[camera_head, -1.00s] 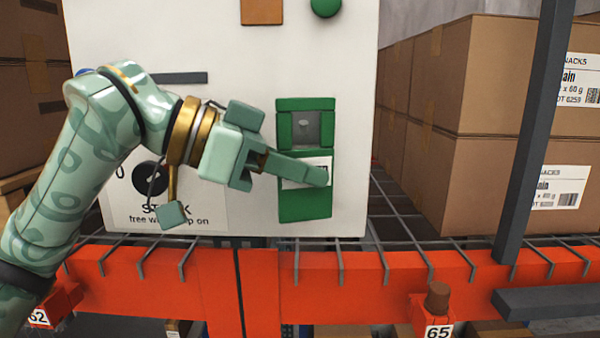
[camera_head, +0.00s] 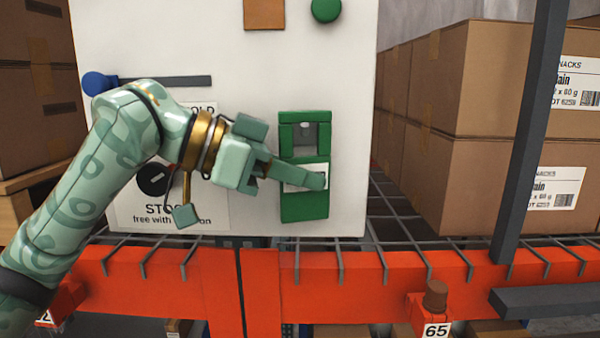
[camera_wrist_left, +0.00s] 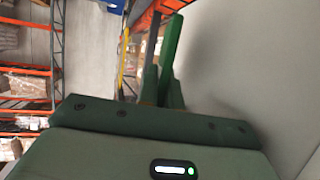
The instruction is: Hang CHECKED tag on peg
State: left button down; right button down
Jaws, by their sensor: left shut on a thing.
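The green CHECKED tag (camera_head: 305,210) is upright in front of the white panel, with a square opening at its top and a white label, its print mostly covered by my finger. My left gripper (camera_head: 318,181) is shut on the tag across its label. A small grey peg-like shape (camera_head: 305,128) shows through the opening; I cannot tell whether the tag touches it. In the left wrist view the tag (camera_wrist_left: 170,45) appears edge-on beside the pale panel. My right gripper is not in view.
The white panel (camera_head: 225,45) carries a blue knob (camera_head: 97,84), a green knob (camera_head: 326,8) and a partly covered sign (camera_head: 130,212). An orange beam (camera_head: 370,270) and wire decking run below. Cartons (camera_head: 480,130) and a dark post (camera_head: 535,130) stand right.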

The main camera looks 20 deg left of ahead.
pick_arm(q)
jog(key=shift+w+f, duration=0.15)
jog(key=c, duration=1.5)
grip_release()
jog(key=shift+f+b, duration=0.6)
jog(key=shift+f, duration=0.65)
notch_tip(320, 180, down, 8)
jog(key=b, duration=0.3)
